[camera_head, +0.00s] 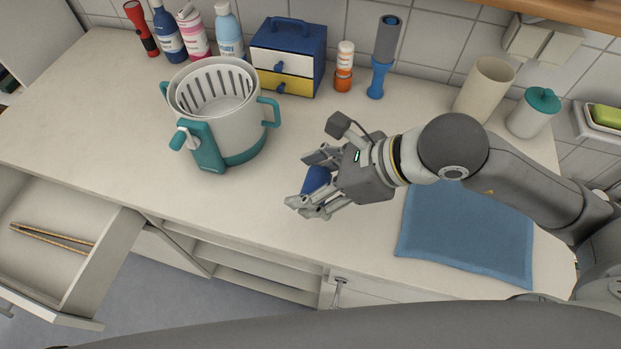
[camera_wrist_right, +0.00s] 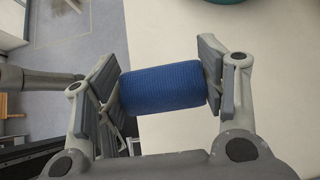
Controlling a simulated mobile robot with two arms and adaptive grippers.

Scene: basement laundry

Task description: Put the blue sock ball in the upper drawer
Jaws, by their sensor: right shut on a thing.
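My right gripper (camera_head: 312,185) is shut on the blue sock ball (camera_head: 317,180), over the middle of the counter near its front edge. In the right wrist view the blue sock ball (camera_wrist_right: 162,88) spans between both finger pads of the right gripper (camera_wrist_right: 165,87). An open drawer (camera_head: 117,250) juts out below the counter at the left, with a pair of wooden tongs (camera_head: 52,237) lying in it. I cannot tell for sure whether it is the upper drawer. My left gripper is not in view.
A white and teal pot with a strainer insert (camera_head: 232,140) stands left of my right gripper. A small blue drawer box (camera_head: 290,45), several bottles and a flashlight line the back wall. A blue cloth (camera_head: 465,235) lies at the right. The counter (camera_head: 90,120) is bare at left.

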